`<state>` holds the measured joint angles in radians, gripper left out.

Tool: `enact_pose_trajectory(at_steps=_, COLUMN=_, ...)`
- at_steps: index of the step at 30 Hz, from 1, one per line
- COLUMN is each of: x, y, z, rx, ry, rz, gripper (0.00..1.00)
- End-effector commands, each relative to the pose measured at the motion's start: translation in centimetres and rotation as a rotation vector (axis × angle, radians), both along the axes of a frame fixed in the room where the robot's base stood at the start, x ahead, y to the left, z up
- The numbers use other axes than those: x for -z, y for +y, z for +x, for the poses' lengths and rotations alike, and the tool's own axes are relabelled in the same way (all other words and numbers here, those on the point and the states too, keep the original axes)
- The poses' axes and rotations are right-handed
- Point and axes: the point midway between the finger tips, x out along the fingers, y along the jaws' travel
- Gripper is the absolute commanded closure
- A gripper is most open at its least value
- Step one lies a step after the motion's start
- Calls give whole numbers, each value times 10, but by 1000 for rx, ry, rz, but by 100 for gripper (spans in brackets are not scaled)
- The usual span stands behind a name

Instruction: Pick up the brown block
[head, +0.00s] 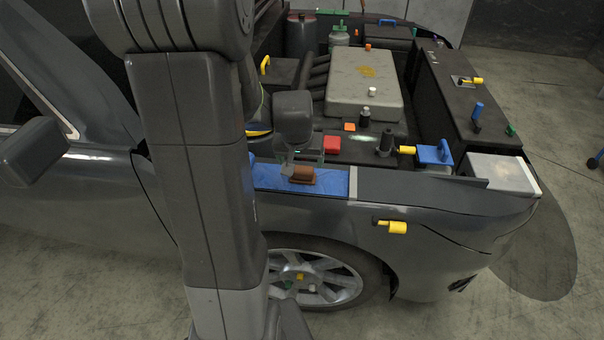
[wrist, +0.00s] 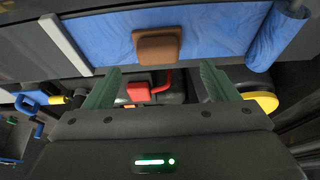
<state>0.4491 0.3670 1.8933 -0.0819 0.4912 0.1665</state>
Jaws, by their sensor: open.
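The brown block (head: 303,175) lies on a blue mat (head: 331,183) on the car's near fender edge. In the wrist view the brown block (wrist: 157,46) sits on the blue mat (wrist: 205,32), just beyond the fingertips and roughly centred between them. My gripper (head: 299,165) is above and just behind the block in the head view, and its fingers partly overlap the area there. In the wrist view my gripper (wrist: 157,78) has two green fingers spread wide with nothing between the tips at the block's level.
A red block (head: 332,144) and an orange piece (head: 349,127) lie in the engine bay behind the mat. A blue handled part (head: 434,153) and a yellow-ended part (head: 406,150) are to the right. A white strip (head: 353,184) borders the mat's right end.

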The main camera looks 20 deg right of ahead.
Motion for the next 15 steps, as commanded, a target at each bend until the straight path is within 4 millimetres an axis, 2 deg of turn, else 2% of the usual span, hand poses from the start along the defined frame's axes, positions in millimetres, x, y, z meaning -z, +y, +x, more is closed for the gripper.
enact_pose_trajectory(at_steps=3, x=12, y=-2, z=4, rx=-1, ry=2, rz=1, gripper=20)
enact_pose_trajectory(at_steps=11, x=22, y=-6, z=8, rx=-1, ry=1, rz=0, gripper=20)
enact_pose_trajectory(at_steps=15, x=35, y=-11, z=14, rx=-1, ry=4, rz=1, gripper=20)
